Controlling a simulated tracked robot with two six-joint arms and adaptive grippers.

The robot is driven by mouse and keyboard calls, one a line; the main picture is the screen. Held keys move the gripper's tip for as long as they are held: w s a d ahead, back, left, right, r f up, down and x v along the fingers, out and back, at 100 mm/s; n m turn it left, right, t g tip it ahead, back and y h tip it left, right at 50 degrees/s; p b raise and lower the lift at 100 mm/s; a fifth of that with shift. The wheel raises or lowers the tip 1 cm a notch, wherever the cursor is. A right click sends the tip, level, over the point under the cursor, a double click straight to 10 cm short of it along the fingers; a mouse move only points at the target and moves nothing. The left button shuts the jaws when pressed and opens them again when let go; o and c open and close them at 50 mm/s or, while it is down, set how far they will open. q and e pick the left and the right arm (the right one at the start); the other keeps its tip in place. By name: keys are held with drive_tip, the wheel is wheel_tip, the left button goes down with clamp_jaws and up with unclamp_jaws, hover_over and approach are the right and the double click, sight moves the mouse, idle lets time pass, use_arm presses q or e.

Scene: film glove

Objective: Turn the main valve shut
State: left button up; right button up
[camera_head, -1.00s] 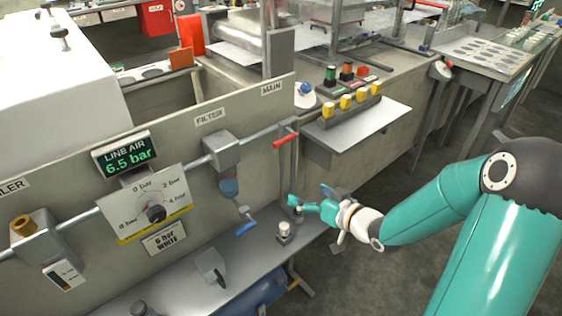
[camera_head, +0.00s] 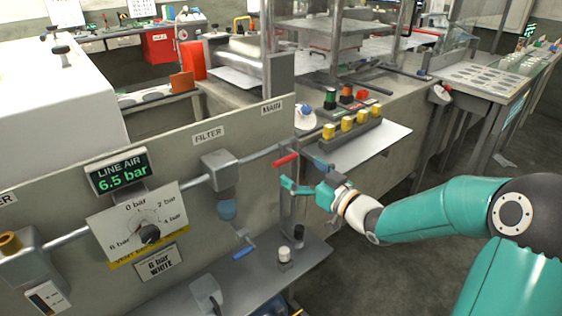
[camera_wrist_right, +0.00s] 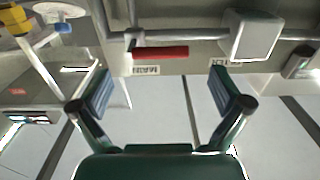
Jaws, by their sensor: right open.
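The main valve's red handle (camera_head: 286,160) sticks out from the grey pipe below the MAIN label (camera_head: 271,108) in the head view. It lies roughly level, along the pipe's line. In the right wrist view the red handle (camera_wrist_right: 160,52) shows beyond the fingertips, between them from side to side. My right gripper (camera_head: 296,173) is open and empty, just below and to the right of the handle in the head view. In the wrist view its two fingers (camera_wrist_right: 160,88) are wide apart with clear space between them. I see no contact with the handle. My left gripper is out of view.
The LINE AIR display (camera_head: 122,171) reads 6.5 bar above a pressure dial (camera_head: 138,226). A filter (camera_head: 221,170) hangs on the same pipe, with a blue lever (camera_head: 243,252) below. A shelf with yellow-capped buttons (camera_head: 347,124) stands behind the gripper. Bottle-like fittings stand on the lower ledge.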

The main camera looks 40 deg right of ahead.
sight(287, 162)
drive_tip(key=w, duration=0.6)
drive_tip(key=shift+w+a, duration=0.1)
drive_tip(key=shift+a, duration=0.15)
drive_tip(key=shift+c, duration=0.2)
